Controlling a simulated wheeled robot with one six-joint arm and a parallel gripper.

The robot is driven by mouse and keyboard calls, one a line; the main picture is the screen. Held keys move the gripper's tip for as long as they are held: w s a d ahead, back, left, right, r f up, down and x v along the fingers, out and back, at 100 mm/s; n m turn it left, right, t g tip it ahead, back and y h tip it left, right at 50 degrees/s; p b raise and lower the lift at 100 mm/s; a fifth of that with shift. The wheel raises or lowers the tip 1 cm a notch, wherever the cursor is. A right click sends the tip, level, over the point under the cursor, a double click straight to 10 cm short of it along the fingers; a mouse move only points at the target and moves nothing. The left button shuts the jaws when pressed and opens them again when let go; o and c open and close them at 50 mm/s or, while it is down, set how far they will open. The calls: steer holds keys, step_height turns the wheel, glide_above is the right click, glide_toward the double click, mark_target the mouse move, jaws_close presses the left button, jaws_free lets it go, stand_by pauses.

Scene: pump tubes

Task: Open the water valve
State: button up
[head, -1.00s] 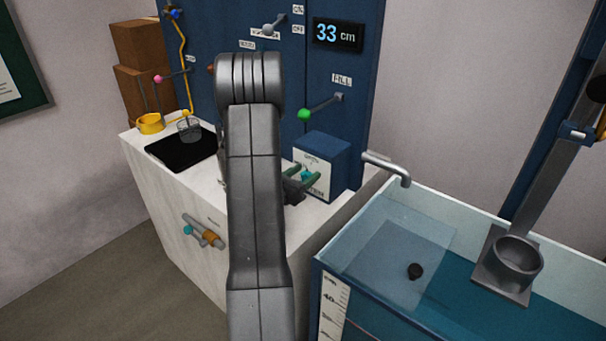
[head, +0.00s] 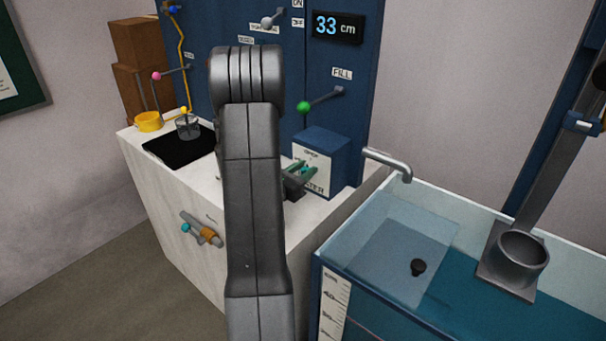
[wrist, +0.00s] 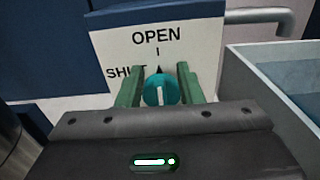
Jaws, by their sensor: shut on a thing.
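The water valve is a round teal knob (wrist: 160,91) with a white line, set on a white label plate (wrist: 190,48) on the front of a blue box (head: 322,146). The plate reads OPEN at the top and SHUT at the left. The knob's white line stands nearly upright, toward OPEN. My gripper (wrist: 160,88) is shut on the knob, one green finger on each side. In the head view my gripper (head: 303,171) reaches the box from the left, and my arm hides part of the bench.
A metal spout (head: 388,162) reaches over the water tank (head: 400,240) at the right. A green-tipped lever (head: 304,107) labelled FILL sits above; the display (head: 337,29) reads 33 cm.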

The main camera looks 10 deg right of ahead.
steer(key=shift+f, duration=0.1)
steer(key=o, duration=0.9)
steer(key=shift+o, duration=0.2)
steer(key=shift+a, duration=0.1)
steer(key=b+v, duration=0.2)
steer(key=v, duration=1.1)
steer(key=shift+s+a, duration=0.25)
steer(key=shift+s, duration=0.05)
steer(key=p+x, duration=0.2)
steer(key=x, duration=1.2)
steer(key=shift+a, duration=0.15)
